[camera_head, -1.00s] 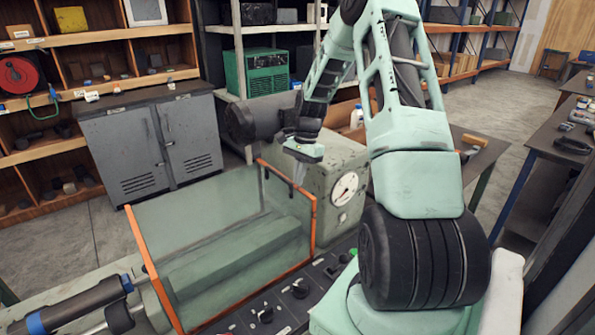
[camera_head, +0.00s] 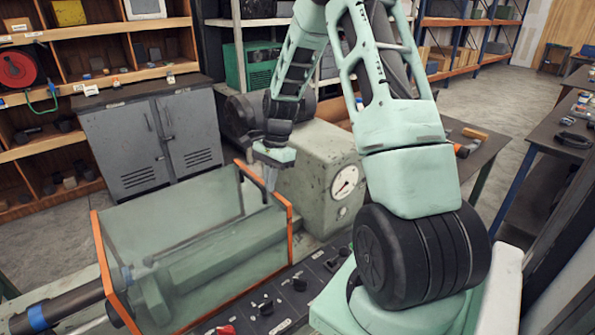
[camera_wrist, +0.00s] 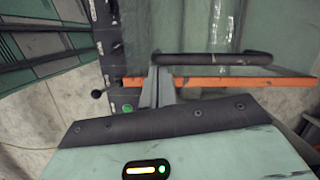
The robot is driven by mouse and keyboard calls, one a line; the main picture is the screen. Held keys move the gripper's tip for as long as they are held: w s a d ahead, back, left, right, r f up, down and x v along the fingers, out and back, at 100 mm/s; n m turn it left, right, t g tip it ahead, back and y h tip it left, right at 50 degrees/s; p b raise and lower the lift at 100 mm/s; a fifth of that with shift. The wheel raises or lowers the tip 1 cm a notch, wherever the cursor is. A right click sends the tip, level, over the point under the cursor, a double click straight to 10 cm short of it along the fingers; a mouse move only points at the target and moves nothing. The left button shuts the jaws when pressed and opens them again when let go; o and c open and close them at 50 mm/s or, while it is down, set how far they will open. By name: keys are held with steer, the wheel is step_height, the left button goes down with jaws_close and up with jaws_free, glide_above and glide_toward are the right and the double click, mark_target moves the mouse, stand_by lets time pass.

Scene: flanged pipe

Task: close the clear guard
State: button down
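The clear guard (camera_head: 165,225) is a transparent box with orange edges, standing over the machine bed at the lower left of the head view. Its right-end orange edge (camera_wrist: 225,84) crosses the wrist view, with a black bar handle (camera_wrist: 215,58) parallel to it. My gripper (camera_head: 269,180) is at the guard's right end, pointing down beside the orange frame. In the wrist view its grey fingers (camera_wrist: 156,87) look close together and overlap the handle's left end. They appear shut; I see nothing clearly between them, and cannot tell whether they touch the handle.
A grey-green headstock with a dial gauge (camera_head: 318,175) stands right of the guard. A control panel with knobs and a red button (camera_head: 265,305) runs along the front. A black cylinder with a blue ring (camera_head: 60,308) lies at the guard's left end. Grey cabinets (camera_head: 152,135) stand behind.

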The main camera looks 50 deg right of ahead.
steer(key=w+a+p, duration=0.1)
steer(key=w+a, duration=0.1)
steer(key=a, duration=0.9)
steer(key=w+a+p, duration=0.1)
steer(key=w+a, duration=0.2)
steer(key=a, duration=0.8)
steer(key=w+a, duration=0.3)
steer(key=a, duration=0.8)
steer(key=shift+a+p, duration=0.1)
steer(key=shift+p, duration=0.3)
